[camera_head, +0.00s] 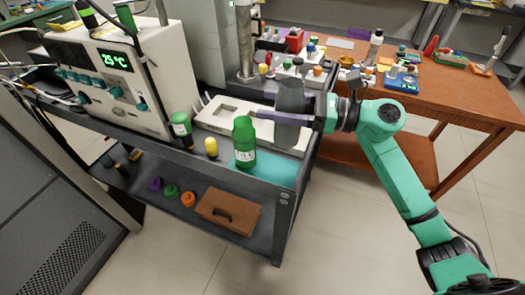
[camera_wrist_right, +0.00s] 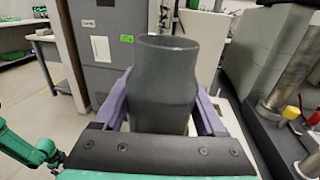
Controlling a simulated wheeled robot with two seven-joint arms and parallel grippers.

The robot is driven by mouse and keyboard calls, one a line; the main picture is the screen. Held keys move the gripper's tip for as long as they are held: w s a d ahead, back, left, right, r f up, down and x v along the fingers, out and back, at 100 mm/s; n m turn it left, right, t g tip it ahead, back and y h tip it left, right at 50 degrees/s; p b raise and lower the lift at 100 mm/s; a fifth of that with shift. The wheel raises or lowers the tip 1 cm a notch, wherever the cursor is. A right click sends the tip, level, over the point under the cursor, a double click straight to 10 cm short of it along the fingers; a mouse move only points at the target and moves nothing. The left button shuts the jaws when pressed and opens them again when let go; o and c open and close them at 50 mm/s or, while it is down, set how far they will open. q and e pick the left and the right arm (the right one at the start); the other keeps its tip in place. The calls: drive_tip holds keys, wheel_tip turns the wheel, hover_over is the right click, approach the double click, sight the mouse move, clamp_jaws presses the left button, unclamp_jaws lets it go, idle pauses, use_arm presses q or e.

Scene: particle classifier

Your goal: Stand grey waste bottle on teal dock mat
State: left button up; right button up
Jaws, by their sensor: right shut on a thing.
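The grey waste bottle (camera_head: 291,98) is upright in my right gripper (camera_head: 290,114), raised above the cart's top near its right end. In the right wrist view the bottle (camera_wrist_right: 165,80) fills the space between the purple fingers, with its open mouth upward; its base is hidden. The teal dock mat (camera_head: 278,173) lies on the cart's front right corner, below and in front of the held bottle. A green bottle (camera_head: 244,142) with a white label stands at the mat's left side and hides part of it.
A white tray (camera_head: 222,120) lies behind the mat. A yellow-capped bottle (camera_head: 211,147) and another green-capped bottle (camera_head: 181,128) stand to the left, before a white instrument (camera_head: 110,75). A cluttered wooden table (camera_head: 450,95) is at right. The mat's right part is bare.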

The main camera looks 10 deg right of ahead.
drive_tip(key=f, duration=1.1)
drive_tip(key=shift+a+f+p, duration=0.3)
drive_tip(key=shift+a, duration=0.05)
drive_tip(key=shift+s+f, duration=0.1)
drive_tip(key=shift+f, duration=0.25)
drive_tip(key=o, duration=1.5)
drive_tip(key=shift+r, duration=0.2)
use_arm(q)
drive_tip(key=f+b, duration=0.1)
drive_tip(key=a+f+b, duration=0.1)
drive_tip(key=b, duration=0.1)
drive_tip(key=shift+s+a+f, duration=0.1)
drive_tip(key=shift+s+f, duration=0.05)
drive_tip(key=shift+f, duration=0.2)
use_arm(e)
drive_tip(key=v, duration=1.2)
drive_tip(key=shift+f, duration=0.1)
